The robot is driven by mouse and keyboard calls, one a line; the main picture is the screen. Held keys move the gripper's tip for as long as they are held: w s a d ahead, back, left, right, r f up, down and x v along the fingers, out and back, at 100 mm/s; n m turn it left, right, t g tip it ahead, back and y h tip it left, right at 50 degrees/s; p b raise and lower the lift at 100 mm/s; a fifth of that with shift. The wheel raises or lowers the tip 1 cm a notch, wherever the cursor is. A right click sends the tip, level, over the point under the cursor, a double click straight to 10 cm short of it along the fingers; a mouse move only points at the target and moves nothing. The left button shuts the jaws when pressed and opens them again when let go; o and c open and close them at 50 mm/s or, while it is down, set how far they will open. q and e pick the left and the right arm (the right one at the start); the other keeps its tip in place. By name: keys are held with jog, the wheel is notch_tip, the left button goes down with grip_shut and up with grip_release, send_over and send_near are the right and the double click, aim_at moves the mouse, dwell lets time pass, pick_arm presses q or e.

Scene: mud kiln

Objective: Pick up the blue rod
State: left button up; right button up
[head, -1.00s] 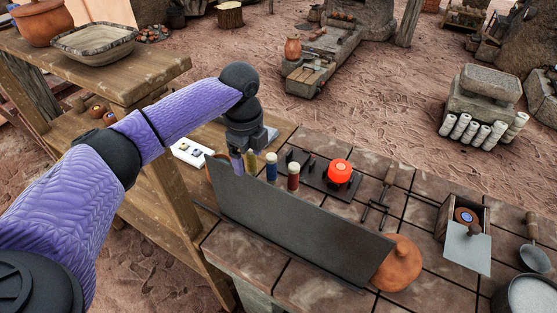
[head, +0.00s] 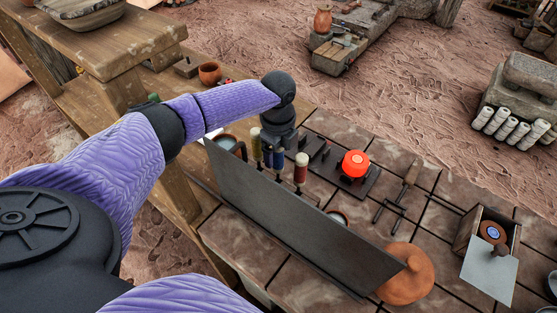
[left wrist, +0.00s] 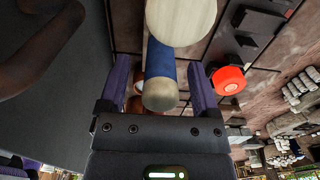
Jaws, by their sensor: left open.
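The blue rod (head: 279,160) with a pale end stands in the row of rods behind a dark upright panel, partly hidden by my left gripper. In the left wrist view the blue rod (left wrist: 160,62) lies between the two purple fingers of my left gripper (left wrist: 160,85), with its pale round end towards the camera. The fingers stand apart on either side of it. In the head view my left gripper (head: 273,157) points down over the rod. My right gripper is not in view.
A yellow-green rod (head: 256,146) and a red rod (head: 300,168) flank the blue one closely. The dark panel (head: 290,220) stands in front. A glowing orange-red piece (head: 355,164) sits to the right on a dark plate. A lidded clay pot (head: 406,274) is at the panel's right end.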

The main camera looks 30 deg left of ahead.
pick_arm(q)
grip_shut()
dwell(0.3)
notch_tip(320, 180, up, 10)
jog(key=shift+r+p, duration=0.1)
jog(key=shift+p, duration=1.1)
jog(key=shift+r+p, duration=0.1)
jog(key=shift+p, duration=0.5)
